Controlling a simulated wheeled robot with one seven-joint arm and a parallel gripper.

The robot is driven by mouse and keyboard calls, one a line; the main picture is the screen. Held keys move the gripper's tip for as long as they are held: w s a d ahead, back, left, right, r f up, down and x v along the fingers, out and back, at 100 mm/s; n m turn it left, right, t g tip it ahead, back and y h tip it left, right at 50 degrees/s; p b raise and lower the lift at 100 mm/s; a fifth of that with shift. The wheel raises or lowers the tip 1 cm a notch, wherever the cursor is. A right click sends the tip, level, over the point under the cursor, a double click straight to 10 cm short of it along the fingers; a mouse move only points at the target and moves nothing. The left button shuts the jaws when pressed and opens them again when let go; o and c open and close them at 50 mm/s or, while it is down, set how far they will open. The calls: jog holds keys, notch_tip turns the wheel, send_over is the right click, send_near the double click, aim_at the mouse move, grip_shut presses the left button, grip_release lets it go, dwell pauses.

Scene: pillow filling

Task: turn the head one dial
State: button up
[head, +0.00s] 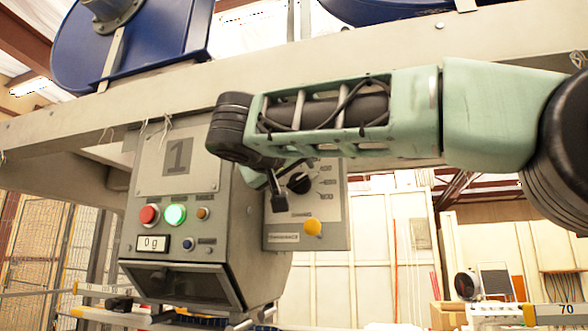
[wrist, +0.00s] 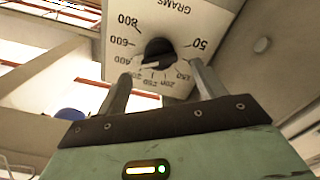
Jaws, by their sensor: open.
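The head one dial is a black knob (head: 299,183) on a grey panel (head: 331,222) at the right side of the box marked 1 (head: 178,158). In the wrist view the dial (wrist: 159,53) sits on a pale plate with GRAMS lettering and numbers around it, seen upside down. My gripper (wrist: 160,75) is open, with one finger on each side below the dial in the picture. The fingers do not close on it, and I cannot tell how far off they are. In the head view my gripper (head: 277,190) is partly hidden at the dial's left.
The box carries a red button (head: 149,215), a green lit button (head: 176,214) and a display (head: 153,243) reading 0 g. A yellow knob (head: 313,228) sits low on the dial panel. A long beam (head: 330,85) runs above my arm.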

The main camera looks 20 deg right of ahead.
aim_at(295, 179)
jog(key=shift+p+x, duration=0.5)
jog(key=shift+x, duration=1.2)
jog(key=c, duration=1)
